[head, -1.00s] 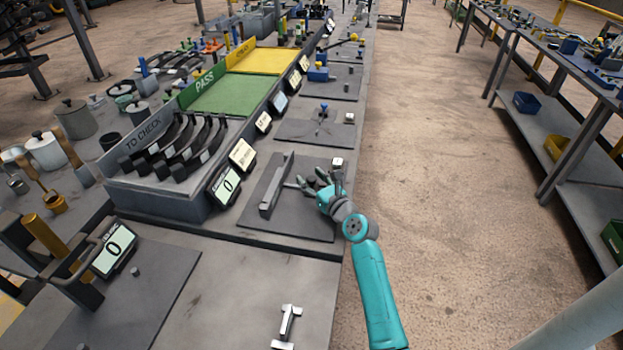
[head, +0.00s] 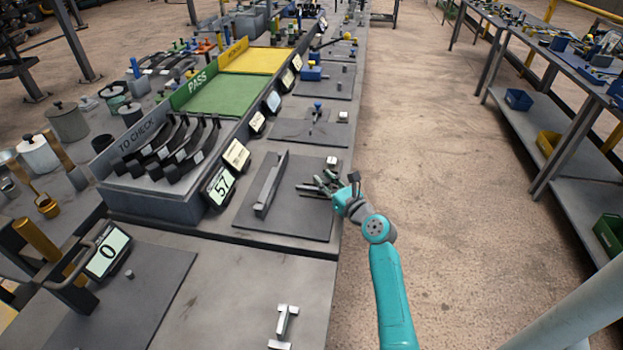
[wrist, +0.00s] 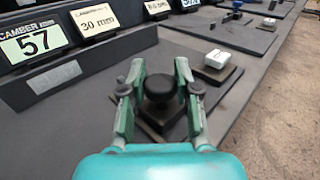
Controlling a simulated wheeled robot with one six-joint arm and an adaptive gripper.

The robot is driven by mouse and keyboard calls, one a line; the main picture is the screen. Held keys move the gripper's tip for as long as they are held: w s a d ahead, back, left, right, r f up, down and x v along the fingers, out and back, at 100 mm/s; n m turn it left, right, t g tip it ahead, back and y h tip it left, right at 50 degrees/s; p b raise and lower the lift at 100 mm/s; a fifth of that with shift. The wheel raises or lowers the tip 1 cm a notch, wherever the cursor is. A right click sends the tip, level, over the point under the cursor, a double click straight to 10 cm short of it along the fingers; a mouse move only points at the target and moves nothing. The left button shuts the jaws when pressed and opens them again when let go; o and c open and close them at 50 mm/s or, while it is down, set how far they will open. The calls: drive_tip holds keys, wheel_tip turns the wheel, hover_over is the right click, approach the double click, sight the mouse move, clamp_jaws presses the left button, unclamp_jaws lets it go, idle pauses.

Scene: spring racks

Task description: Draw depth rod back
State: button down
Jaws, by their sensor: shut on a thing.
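My gripper (head: 322,184) is over the dark plate (head: 310,226) of the camber station. In the wrist view my gripper (wrist: 155,78) has its green fingers shut on a round black knob (wrist: 160,88), which appears to be the depth rod's handle. The thin rod (head: 304,189) points left from the fingers toward the upright grey rail (head: 270,184), with a gap between its tip and the rail. The camber display (head: 221,186) reads 57, and it also shows in the wrist view (wrist: 35,42).
A small white button block (head: 332,160) sits at the plate's back right corner. The TO CHECK rack (head: 150,190) of curved dark springs stands left of the displays. A silver I-shaped piece (head: 283,326) lies in front. Open floor is to the right.

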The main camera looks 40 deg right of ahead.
drive_tip(key=shift+s+d, duration=0.4)
drive_tip(key=shift+s, duration=0.05)
drive_tip(key=c, duration=0.8)
unclamp_jaws()
drive_tip(key=shift+s, duration=0.1)
drive_tip(key=s, duration=0.4)
drive_tip(key=s+a, duration=0.1)
drive_tip(key=s, duration=0.7)
drive_tip(key=shift+a, duration=0.2)
